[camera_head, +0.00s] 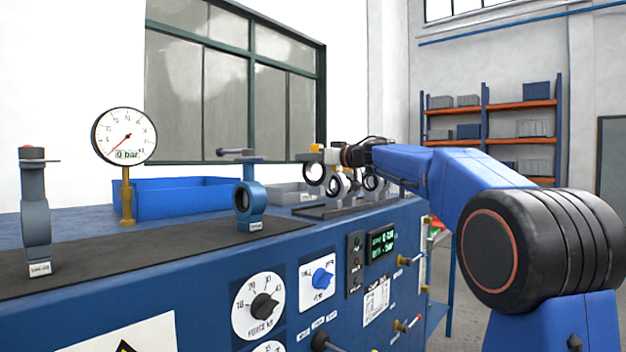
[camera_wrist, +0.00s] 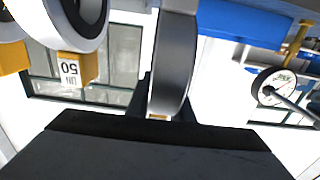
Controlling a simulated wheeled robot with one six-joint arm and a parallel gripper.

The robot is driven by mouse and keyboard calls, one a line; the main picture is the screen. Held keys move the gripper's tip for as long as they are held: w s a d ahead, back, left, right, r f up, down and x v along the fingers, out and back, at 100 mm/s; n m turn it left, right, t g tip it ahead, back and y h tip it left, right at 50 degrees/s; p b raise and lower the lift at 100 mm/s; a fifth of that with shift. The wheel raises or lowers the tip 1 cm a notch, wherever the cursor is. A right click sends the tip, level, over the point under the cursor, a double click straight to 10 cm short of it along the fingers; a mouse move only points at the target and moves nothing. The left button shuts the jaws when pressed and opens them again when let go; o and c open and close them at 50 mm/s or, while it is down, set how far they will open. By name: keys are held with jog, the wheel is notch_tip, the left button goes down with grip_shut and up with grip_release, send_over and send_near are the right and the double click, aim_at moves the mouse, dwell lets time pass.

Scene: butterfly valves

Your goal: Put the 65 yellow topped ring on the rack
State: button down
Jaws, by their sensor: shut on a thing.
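My gripper (camera_head: 331,156) is at the far end of the bench in the head view, above the rack (camera_head: 325,211), a dark base with posts. It is shut on a dark ring (camera_head: 314,173) with a yellow top, held upright. In the wrist view the held ring (camera_wrist: 172,62) shows edge-on between the fingertips (camera_wrist: 167,108); its label cannot be read. Two other yellow-topped rings stand beside it, one marked 50 (camera_wrist: 70,68) and one at the picture's left edge (camera_wrist: 12,57). Whether the held ring touches the rack cannot be told.
A blue valve (camera_head: 250,197) and a grey valve (camera_head: 36,215) stand on the black mat (camera_head: 150,255). A pressure gauge (camera_head: 124,136) rises behind it. A blue bin (camera_head: 180,198) and a grey tray (camera_head: 290,195) sit at the back. Knobs project from the bench front.

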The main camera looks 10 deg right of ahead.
aim_at(309, 173)
jog(key=shift+f, duration=2.5)
jog(key=c, duration=1.6)
grip_release()
jog(key=shift+f, duration=0.1)
jog(key=shift+o, duration=0.2)
jog(key=shift+s+d, duration=0.25)
jog(key=v, duration=1.1)
jog(key=shift+s, duration=0.2)
jog(key=shift+d, duration=0.1)
